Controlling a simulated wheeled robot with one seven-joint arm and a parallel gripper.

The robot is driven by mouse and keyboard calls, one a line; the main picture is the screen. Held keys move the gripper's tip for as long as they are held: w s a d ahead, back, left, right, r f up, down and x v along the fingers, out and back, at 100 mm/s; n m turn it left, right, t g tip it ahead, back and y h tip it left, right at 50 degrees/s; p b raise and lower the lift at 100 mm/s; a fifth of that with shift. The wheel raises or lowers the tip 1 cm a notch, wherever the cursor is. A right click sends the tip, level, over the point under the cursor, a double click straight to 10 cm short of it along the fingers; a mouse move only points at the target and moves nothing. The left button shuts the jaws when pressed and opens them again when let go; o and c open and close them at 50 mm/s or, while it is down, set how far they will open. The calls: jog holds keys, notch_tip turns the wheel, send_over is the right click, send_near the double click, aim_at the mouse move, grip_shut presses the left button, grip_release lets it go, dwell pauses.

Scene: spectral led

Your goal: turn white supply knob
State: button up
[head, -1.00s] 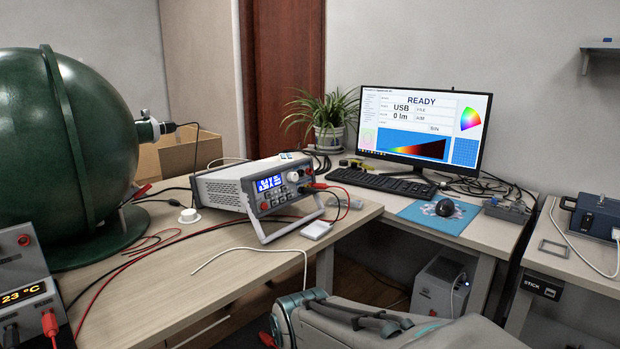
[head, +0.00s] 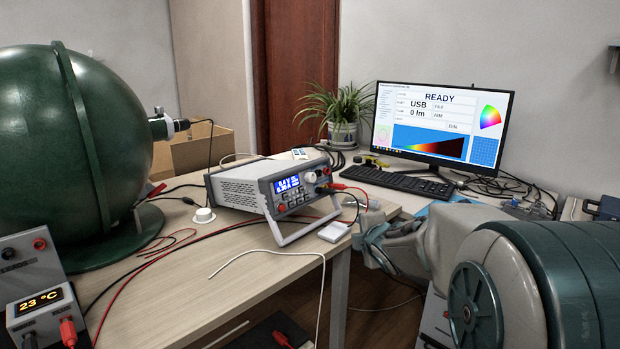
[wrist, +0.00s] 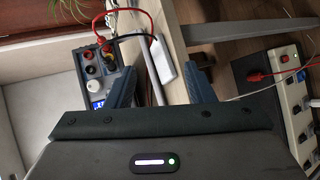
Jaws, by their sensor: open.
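The power supply (head: 262,186) stands on the wooden desk, with a lit blue display and a propped front handle. Its white knob (head: 311,177) sits on the front panel just right of the display. In the wrist view the supply (wrist: 84,45) appears sideways at upper left, with knobs and red and black leads on its panel; its lower part is hidden by my gripper. My gripper (wrist: 161,88) is open, its two dark fingers apart with nothing held. It is right of the supply and apart from the knob. In the head view my arm comes in from the right.
A small white box (head: 333,231) lies before the supply's right side. Red and black leads and a white cable cross the desk (head: 180,270). A green sphere (head: 60,140) stands left. A keyboard (head: 405,181) and monitor (head: 440,125) are behind. A power strip (wrist: 295,105) shows at wrist right.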

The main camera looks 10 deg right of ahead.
jog(key=w+r+n+t+y, duration=0.25)
jog(key=w+r+n, duration=0.2)
jog(key=n, duration=0.25)
jog(key=n+y, duration=0.7)
jog(key=n, duration=0.3)
send_near(314, 178)
jog(key=x, duration=0.7)
jog(key=shift+w+a+p, duration=0.25)
jog(key=shift+p, duration=0.1)
jog(key=c, duration=1)
